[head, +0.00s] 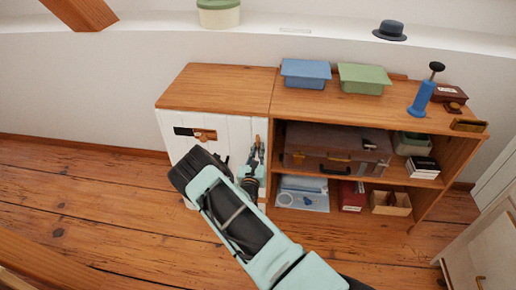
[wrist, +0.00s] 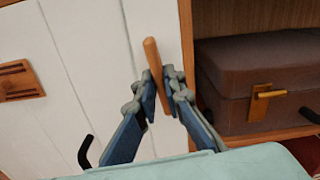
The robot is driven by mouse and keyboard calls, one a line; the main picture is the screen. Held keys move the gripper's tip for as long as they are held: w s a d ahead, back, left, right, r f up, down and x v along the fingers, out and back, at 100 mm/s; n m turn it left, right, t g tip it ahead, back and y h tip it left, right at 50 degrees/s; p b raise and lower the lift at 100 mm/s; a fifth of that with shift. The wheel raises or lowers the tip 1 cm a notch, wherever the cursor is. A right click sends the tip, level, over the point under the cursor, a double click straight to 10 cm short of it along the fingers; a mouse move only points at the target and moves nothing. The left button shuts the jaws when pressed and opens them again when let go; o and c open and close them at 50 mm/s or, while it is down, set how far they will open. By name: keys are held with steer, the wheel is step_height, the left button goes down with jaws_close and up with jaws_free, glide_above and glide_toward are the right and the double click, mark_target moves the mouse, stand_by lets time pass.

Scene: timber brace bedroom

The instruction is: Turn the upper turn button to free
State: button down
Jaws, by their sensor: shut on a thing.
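The upper turn button (wrist: 151,55) is a slim wooden bar at the right edge of the white plank door (wrist: 95,75). It stands nearly upright, its top leaning slightly left in the wrist view. My gripper (wrist: 158,88) is shut on its lower part, one finger on each side; the fingers hide some of it. In the head view the turn button (head: 257,139) shows as a small orange-brown piece above my gripper (head: 255,157). The door (head: 175,124) looks closed. No lower turn button can be made out; my arm covers much of the door.
A wooden plate (wrist: 20,80) and a black hook-like handle (wrist: 84,151) are on the door. Right of it, an open shelf holds a brown case (wrist: 262,75) with a wooden latch. Blue (head: 306,72) and green (head: 364,78) boxes stand on top. The floor in front is clear.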

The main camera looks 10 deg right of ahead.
steer(key=shift+m, duration=0.6)
steer(key=c, duration=2)
jaws_free()
steer(key=shift+s, duration=0.1)
steer(key=v, duration=1.1)
steer(key=shift+s+a, duration=0.15)
steer(key=shift+s, duration=0.2)
steer(key=shift+r, duration=0.1)
